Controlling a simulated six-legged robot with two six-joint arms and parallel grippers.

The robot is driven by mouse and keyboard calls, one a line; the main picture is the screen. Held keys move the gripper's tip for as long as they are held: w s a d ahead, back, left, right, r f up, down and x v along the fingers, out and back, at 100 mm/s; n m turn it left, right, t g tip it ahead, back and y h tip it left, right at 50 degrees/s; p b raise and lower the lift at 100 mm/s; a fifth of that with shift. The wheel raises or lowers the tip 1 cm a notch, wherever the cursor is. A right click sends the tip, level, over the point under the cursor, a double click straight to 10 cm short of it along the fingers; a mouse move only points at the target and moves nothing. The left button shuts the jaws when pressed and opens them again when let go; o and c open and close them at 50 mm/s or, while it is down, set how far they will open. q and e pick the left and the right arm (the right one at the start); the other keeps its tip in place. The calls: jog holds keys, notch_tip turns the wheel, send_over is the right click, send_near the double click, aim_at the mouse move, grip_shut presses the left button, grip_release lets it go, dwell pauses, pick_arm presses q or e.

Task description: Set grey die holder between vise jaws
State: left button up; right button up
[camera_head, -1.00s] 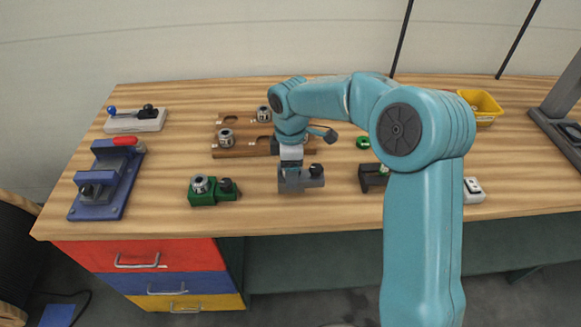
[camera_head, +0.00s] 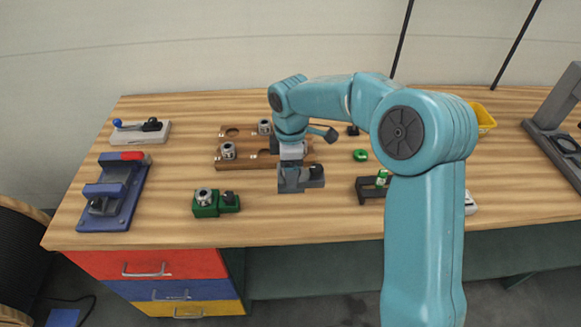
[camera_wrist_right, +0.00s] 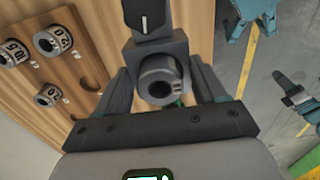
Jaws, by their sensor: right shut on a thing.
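The grey die holder (camera_head: 314,177) is in my right gripper (camera_head: 292,181), held over the front middle of the workbench. In the right wrist view the holder (camera_wrist_right: 156,58) sits between the two fingers of the right gripper (camera_wrist_right: 160,88), with its round socket facing the camera. The blue vise (camera_head: 108,215) stands at the bench's left end, well to the left of the gripper. It has a red part (camera_head: 134,156) at its back; the width of its jaw gap is hard to tell.
A green die holder (camera_head: 206,210) stands between the vise and my right gripper. A wooden rack (camera_head: 238,163) with metal dies lies behind. A black holder (camera_head: 368,190) stands to the right, a toggle clamp (camera_head: 140,131) behind the vise. Bare bench lies in front.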

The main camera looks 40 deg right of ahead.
jog(key=shift+r, duration=0.3)
